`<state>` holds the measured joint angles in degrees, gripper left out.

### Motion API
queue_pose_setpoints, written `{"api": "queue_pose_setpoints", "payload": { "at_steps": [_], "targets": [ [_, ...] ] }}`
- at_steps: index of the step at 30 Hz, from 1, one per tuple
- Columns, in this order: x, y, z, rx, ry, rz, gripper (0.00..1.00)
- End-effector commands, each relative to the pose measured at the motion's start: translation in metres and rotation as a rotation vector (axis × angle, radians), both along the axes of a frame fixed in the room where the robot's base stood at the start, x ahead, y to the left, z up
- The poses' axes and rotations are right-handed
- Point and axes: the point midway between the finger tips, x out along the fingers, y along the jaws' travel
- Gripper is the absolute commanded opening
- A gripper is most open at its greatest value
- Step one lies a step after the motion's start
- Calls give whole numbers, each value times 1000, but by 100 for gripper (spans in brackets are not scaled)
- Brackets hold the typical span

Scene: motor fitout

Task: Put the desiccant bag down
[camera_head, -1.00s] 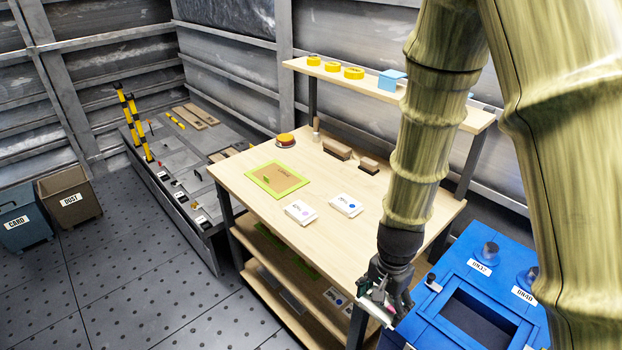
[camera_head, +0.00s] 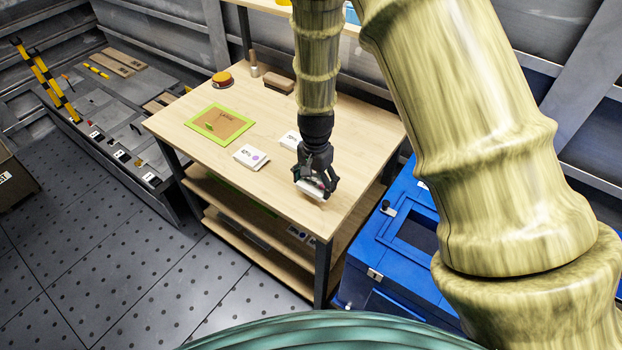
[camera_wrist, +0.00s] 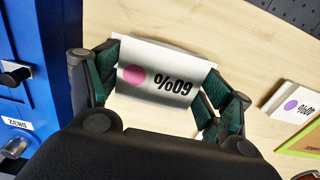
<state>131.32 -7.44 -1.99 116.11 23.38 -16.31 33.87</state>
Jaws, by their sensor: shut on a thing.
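My gripper (camera_head: 315,180) is shut on a white desiccant bag (camera_wrist: 165,60) with a pink dot and a "60%" mark, which shows upside down in the wrist view. The green-padded fingers (camera_wrist: 165,88) press on its two sides. In the head view the bag (camera_head: 311,191) is over the front right part of the wooden table (camera_head: 270,190). I cannot tell whether it touches the top. Another white bag (camera_head: 252,157) with a purple dot lies to its left, also in the wrist view (camera_wrist: 290,103). A third white bag (camera_head: 290,140) is partly hidden behind my arm.
A green-bordered board (camera_head: 190,121) lies on the table's left part. A brown block (camera_head: 279,84) and an orange-topped round item (camera_head: 222,79) are at the back. A blue cabinet (camera_head: 372,262) stands to the right. Table top around the held bag is bare.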

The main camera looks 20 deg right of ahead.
Motion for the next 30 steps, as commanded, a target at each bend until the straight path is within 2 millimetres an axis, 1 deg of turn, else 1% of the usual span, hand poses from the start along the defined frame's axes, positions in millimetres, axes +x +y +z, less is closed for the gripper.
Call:
{"api": "queue_pose_setpoints", "payload": {
  "at_steps": [1,4,8,14,22,30],
  "targets": [
    [7,1,2,-1,-1,0,51],
    [19,2,1,-1,-2,0,51],
    [26,3,-3,0,2,0,51],
    [26,3,-12,0,4,1,51],
    [26,3,-35,0,3,0,51],
    [26,3,-38,0,1,0,51]
  ]
}}
